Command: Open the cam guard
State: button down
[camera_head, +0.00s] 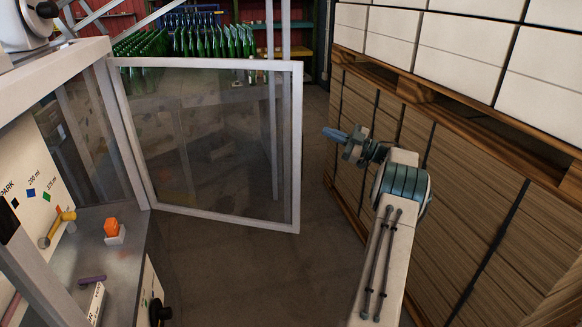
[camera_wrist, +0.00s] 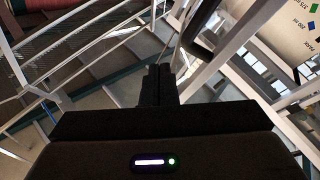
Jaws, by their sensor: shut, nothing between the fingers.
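The guard (camera_head: 299,150) is a clear panel in a pale frame at the centre-left of the head view. Its left side meets the machine's corner post and it stands out across the aisle, away from the machine. The machine's interior shows to its left. My gripper (camera_head: 330,132) is to the right of the guard's free edge in the picture, pointing left, with a visible gap between them. In the wrist view my gripper (camera_wrist: 158,76) has its fingers together and holds nothing. Pale frame bars lie beyond the fingers; which belong to the guard I cannot tell.
The machine bench (camera_head: 100,250) at left carries an orange block (camera_head: 111,227) and a yellow-knobbed lever (camera_head: 68,216). Green bottles (camera_head: 205,42) stand behind the guard. Stacked cardboard (camera_head: 480,190) and white boxes (camera_head: 460,50) line the right. Bare floor (camera_head: 270,275) lies between.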

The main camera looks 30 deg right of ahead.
jog(key=s+a+f+n+t+h+b, duration=0.1)
jog(key=s+a+f+n+h, duration=0.15)
jog(key=s+a+h, duration=0.55)
jog(key=s+a+f+n+t+h+b, duration=0.15)
jog(key=s+a+f+h, duration=0.35)
jog(key=a, duration=0.5)
jog(key=p, duration=0.5)
send_near(282, 160)
jog(key=w+a, duration=0.2)
jog(key=w, duration=0.2)
jog(key=shift+w+d+r+n+g+p, duration=0.15)
jog(key=shift+w+d+p, duration=0.1)
jog(key=shift+w+d, duration=0.2)
jog(key=shift+w+d+r+n+g+p, duration=0.15)
jog(key=shift+w+d+p, duration=0.1)
jog(key=shift+w+d, duration=0.2)
jog(key=shift+w, duration=0.15)
